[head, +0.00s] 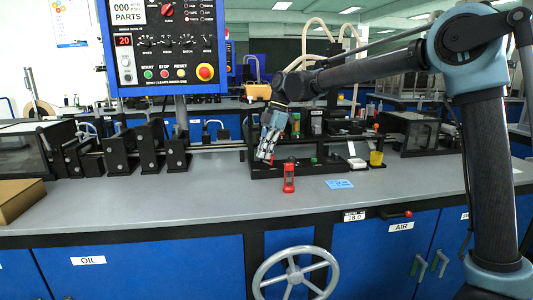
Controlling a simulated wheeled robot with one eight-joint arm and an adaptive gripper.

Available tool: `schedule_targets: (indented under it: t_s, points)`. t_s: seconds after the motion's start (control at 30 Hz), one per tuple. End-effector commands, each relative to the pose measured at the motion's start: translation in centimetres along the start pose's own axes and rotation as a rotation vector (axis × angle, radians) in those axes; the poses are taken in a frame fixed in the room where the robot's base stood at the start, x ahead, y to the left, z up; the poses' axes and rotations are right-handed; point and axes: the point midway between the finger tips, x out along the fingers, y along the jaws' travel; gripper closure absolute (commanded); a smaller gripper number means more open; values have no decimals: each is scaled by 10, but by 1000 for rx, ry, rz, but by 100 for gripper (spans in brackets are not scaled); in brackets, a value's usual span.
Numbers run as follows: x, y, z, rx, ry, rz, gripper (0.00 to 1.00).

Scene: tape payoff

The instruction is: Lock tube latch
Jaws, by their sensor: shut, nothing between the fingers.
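My gripper (266,153) hangs from the arm with its fingers pointing down at the left end of a black fixture (335,165) on the grey counter. The fingers are shut and hold nothing. Small red and green parts sit low on the fixture, just right of the fingertips. I cannot make out which part is the tube latch, or whether it is open or locked. Whether the fingertips touch the fixture is too small to tell.
A red upright object (289,179) stands on the counter in front of the fixture. A blue card (338,184) lies to its right. A yellow cup (376,159) is at the fixture's right. A control panel (130,72) hangs at left; a cardboard box (18,201) lies far left.

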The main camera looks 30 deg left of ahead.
Motion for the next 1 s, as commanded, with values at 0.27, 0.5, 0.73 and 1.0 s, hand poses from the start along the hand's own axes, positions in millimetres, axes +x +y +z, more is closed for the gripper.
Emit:
schedule_targets:
  t_s: [0.27,0.5,0.73,1.0]
  points:
    - [-2,2,-18,11,1,4,100]
    - [-49,3,-21,7,1,2,100]
    - [-83,4,-20,7,1,2,100]
    - [-96,4,-19,9,1,2,100]
